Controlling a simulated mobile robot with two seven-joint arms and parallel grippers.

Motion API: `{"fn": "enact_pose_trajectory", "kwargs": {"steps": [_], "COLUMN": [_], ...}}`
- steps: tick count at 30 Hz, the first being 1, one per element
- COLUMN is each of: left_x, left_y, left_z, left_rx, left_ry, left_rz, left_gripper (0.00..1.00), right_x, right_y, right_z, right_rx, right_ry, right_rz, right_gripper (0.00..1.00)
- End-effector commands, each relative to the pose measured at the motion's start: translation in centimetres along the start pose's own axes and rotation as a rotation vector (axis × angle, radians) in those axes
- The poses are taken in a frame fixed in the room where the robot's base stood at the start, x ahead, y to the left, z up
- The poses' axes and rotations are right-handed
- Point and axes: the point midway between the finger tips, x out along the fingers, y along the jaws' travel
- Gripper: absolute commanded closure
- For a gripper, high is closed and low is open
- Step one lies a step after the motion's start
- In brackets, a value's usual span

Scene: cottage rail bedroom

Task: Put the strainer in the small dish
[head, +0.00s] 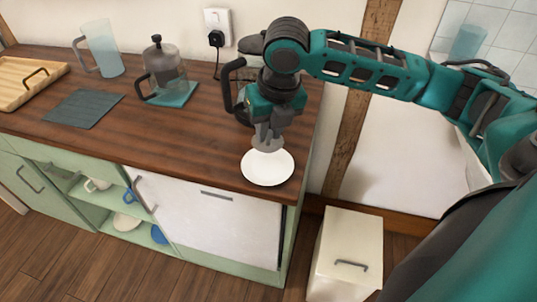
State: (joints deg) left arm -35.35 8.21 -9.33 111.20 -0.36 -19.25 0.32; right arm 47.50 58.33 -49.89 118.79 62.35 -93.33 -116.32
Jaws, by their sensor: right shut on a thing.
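The small dish (267,172) is a white, shallow round dish near the front right edge of the wooden counter. My right gripper (267,130) points down just over the back part of the dish. It is shut on the strainer (268,144), a small grey round thing that overlaps the dish's back rim in the head view. The fingers hide part of the strainer. I cannot tell whether the strainer touches the dish. My left gripper is not in view.
A dark kettle (232,88) stands close behind my right gripper. A French press (164,68) on a teal mat, a clear jug (103,48), a dark slate mat (84,108) and a wooden tray (22,83) are farther left. The middle of the counter (170,135) is clear.

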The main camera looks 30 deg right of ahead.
Motion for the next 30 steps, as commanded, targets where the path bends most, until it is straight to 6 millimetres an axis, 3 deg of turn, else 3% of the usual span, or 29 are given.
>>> {"fn": "enact_pose_trajectory", "kwargs": {"steps": [3,8,16,28,29,30], "left_x": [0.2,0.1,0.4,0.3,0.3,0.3], "left_y": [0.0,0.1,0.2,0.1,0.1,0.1], "left_z": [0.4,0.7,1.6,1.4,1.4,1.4], "left_rx": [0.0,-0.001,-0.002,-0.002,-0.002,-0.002], "left_ry": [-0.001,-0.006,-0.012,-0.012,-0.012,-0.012], "left_rz": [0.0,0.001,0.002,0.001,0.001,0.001], "left_gripper": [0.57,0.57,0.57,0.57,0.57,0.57], "right_x": [1.9,2.8,6.4,6.9,6.9,6.9], "right_y": [-0.1,-0.1,-0.3,-0.3,-0.3,-0.3], "right_z": [-0.5,-0.6,-1.5,-1.6,-1.6,-1.6], "right_rx": [0.0,0.0,0.0,0.0,0.0,-0.001], "right_ry": [0.001,0.0,0.002,0.0,0.0,0.0], "right_rz": [0.001,0.0,0.0,0.001,0.001,0.001], "right_gripper": [1.0,1.0,1.0,1.0,0.76,0.72]}}
